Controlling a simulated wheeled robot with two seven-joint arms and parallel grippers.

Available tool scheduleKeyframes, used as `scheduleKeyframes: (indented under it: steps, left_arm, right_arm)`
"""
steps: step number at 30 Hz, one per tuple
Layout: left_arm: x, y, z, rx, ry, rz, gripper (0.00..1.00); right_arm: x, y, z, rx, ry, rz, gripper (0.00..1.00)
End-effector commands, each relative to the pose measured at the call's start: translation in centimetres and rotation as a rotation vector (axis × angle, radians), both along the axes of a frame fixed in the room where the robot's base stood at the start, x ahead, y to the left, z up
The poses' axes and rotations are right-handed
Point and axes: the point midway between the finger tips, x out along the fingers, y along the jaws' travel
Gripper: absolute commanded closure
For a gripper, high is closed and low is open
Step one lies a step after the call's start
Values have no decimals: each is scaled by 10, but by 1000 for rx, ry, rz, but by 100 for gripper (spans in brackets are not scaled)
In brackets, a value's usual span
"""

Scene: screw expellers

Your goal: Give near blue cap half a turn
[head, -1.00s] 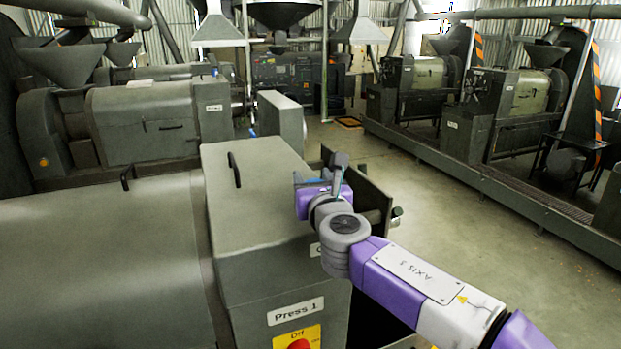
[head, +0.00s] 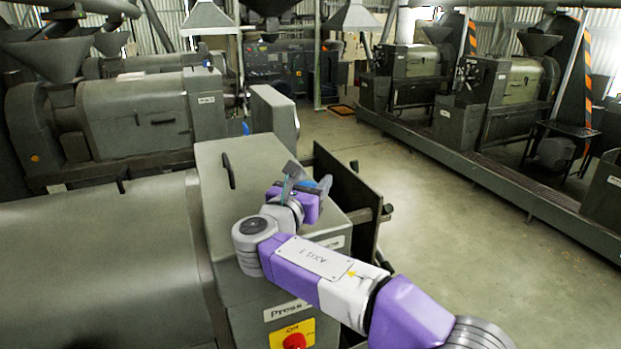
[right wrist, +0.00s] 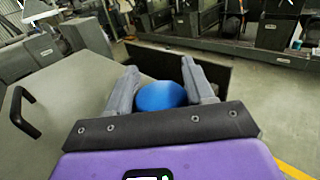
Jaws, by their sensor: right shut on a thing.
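The near blue cap (right wrist: 160,96) is a round, smooth blue knob at Press 1. In the right wrist view it sits between the two grey fingers of my right gripper (right wrist: 163,88), which are shut on it. In the head view my right gripper (head: 306,180) is at the far right edge of the press housing, and only a little of the cap's blue shows between its parts. The cap's underside is hidden. My left gripper is in neither view.
The Press 1 housing (head: 235,240) has a black handle (head: 228,170) on top and a red button (head: 294,342) in front. A dark upright plate (head: 350,200) stands beside the cap. Another press (head: 135,115) stands behind. Open floor (head: 440,215) lies to the right.

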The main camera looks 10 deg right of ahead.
Motion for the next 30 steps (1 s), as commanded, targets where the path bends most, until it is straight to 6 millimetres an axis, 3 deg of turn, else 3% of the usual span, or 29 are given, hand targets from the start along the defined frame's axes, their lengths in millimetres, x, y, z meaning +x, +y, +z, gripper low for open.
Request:
scheduleKeyframes:
  steps: [13,14,17,26,30]
  left_arm:
    - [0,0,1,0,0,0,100]
    - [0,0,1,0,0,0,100]
    - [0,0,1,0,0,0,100]
    - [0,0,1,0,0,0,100]
    - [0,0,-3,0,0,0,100]
  right_arm:
    - [0,0,1,1,-3,-10,78]
    - [0,0,1,1,-3,-10,45]
    - [0,0,1,1,-3,-10,29]
    - [-1,0,1,0,-1,-9,27]
    - [-11,9,0,1,-3,-6,27]
